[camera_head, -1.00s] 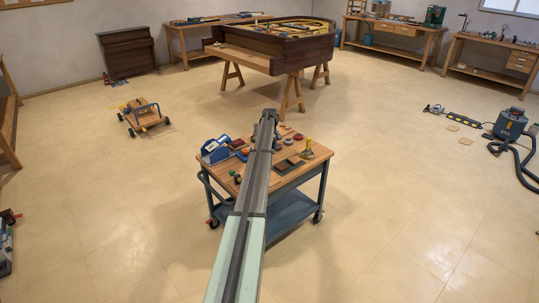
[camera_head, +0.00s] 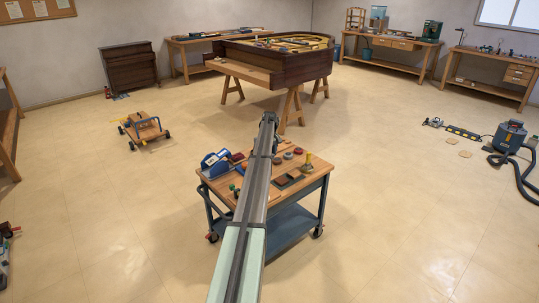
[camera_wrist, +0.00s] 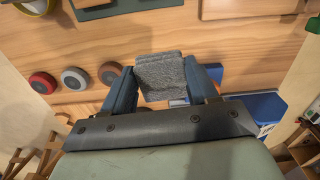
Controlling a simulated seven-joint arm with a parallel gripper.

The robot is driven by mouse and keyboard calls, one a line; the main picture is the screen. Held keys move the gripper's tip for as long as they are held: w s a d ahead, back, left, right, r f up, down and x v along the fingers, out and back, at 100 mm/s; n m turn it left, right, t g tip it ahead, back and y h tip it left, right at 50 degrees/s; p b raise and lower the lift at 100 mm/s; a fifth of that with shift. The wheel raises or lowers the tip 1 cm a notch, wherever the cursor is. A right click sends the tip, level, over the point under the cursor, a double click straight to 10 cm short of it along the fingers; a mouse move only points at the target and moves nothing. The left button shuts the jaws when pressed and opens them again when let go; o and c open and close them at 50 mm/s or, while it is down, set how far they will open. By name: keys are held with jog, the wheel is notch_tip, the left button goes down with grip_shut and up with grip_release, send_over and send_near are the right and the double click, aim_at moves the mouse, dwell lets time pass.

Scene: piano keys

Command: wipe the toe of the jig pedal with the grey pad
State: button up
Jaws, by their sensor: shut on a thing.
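My gripper (camera_wrist: 162,68) is shut on the grey pad (camera_wrist: 161,82), a rough, felt-like block held between its two dark blue-grey fingers in the wrist view. Wooden tabletop shows behind the pad. In the head view my arm reaches over the wooden-topped cart (camera_head: 308,182), and my gripper (camera_head: 268,120) is at the far end of it, small, with the pad hard to make out. I cannot make out the jig pedal or its toe in either view.
On the cart are a blue caddy (camera_head: 214,162), round pads, dark blocks and a brass-coloured bell-shaped thing (camera_head: 308,163). Beyond stands a piano body (camera_head: 290,60) on trestles. A wheeled wooden dolly (camera_head: 145,128) is at left, a vacuum (camera_head: 508,137) at right. Floor between is clear.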

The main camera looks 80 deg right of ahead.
jog(key=a+m, duration=1.4)
jog(key=m, duration=0.4)
jog(key=shift+w+r, duration=0.15)
jog(key=shift+w, duration=0.1)
